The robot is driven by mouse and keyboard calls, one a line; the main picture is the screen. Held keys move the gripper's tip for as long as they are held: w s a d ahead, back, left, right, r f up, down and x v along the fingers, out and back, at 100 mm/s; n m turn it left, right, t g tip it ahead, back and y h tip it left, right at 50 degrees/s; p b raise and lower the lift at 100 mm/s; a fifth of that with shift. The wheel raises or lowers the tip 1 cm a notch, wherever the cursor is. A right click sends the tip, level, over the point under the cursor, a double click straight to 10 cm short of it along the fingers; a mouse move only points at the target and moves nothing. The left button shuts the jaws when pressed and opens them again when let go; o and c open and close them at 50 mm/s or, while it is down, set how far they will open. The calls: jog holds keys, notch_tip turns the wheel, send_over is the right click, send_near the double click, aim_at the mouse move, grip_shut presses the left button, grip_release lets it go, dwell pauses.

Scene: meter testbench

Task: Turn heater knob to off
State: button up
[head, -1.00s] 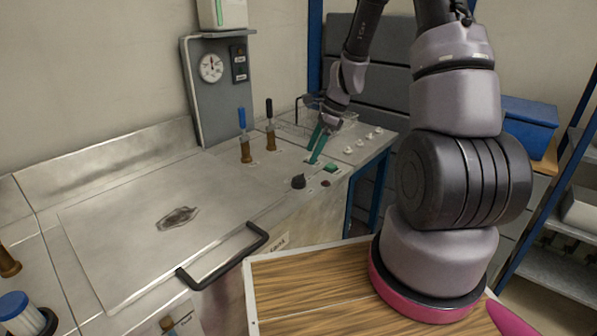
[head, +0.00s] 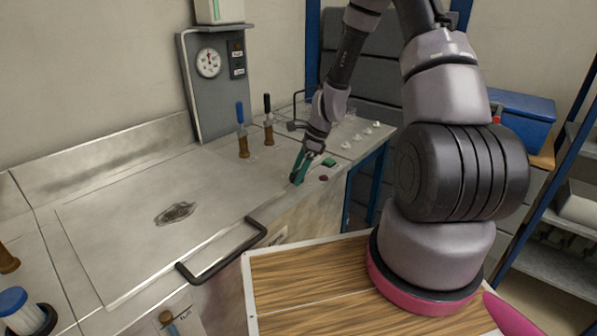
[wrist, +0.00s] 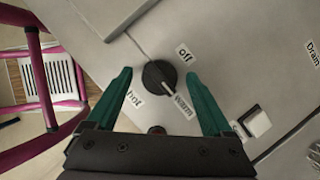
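The heater knob (wrist: 160,75) is a round black dial on the metal bench top, seen in the wrist view. Labels "off" (wrist: 184,54), "warm" (wrist: 183,105) and "hot" (wrist: 134,99) surround it. Its light pointer mark is turned toward the "warm" label. My gripper (wrist: 160,88) is open, with one green finger on each side of the knob and a gap to it. In the head view my gripper (head: 298,176) is low over the bench's front edge and hides the knob.
A black bar handle (head: 228,252) sticks out at the front left.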

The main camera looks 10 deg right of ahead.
jog(key=c, duration=1.2)
jog(key=shift+n, duration=0.4)
jog(key=n, duration=0.2)
jog(key=n+g, duration=0.1)
jog(key=shift+w+n+g, duration=0.15)
jog(key=shift+n+g, duration=0.15)
jog(key=shift+n, duration=0.1)
jog(key=n, duration=0.2)
jog(key=n+g, duration=0.1)
jog(key=n, duration=0.1)
jog(key=shift+w+n+g+h, duration=0.1)
jog(key=shift+n+g+h, duration=0.2)
jog(key=shift+h, duration=0.1)
jog(key=n+g+h, duration=0.1)
jog(key=n, duration=0.3)
jog(key=shift+w+a, duration=0.1)
jog(key=shift+a, duration=0.05)
jog(key=n+h, duration=0.1)
jog(key=n, duration=0.3)
jog(key=shift+a+n+g+h, duration=0.1)
jog(key=shift+n+g+h, duration=0.2)
jog(key=shift+g+h, duration=0.1)
